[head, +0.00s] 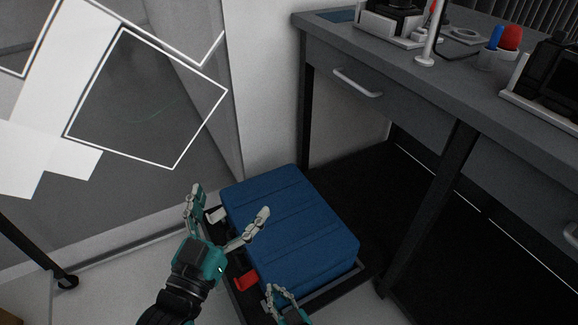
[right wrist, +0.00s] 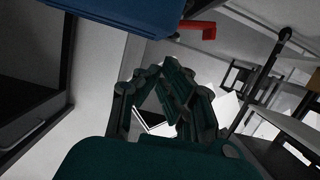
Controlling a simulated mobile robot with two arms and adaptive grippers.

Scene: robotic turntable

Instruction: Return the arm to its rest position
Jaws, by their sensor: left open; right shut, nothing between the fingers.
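My left gripper (head: 230,202) is open in the head view, its fingers spread, at the left side of a blue block-like case (head: 290,220). One finger overlaps the case in the picture; I cannot tell whether they touch. My right gripper (head: 277,291) is at the bottom of the head view, by the near edge of the case. It is shut and empty; its fingers also show in the right wrist view (right wrist: 165,85). The case sits on a dark low base (head: 345,287) with a red part (head: 246,281). That red part also shows in the right wrist view (right wrist: 200,28).
A grey desk (head: 440,85) with a drawer handle (head: 357,83) stands to the right. Its leg (head: 428,205) rises close to the case. Equipment and a cup (head: 489,60) with red and blue items are on top. A glass partition (head: 150,95) is at the left.

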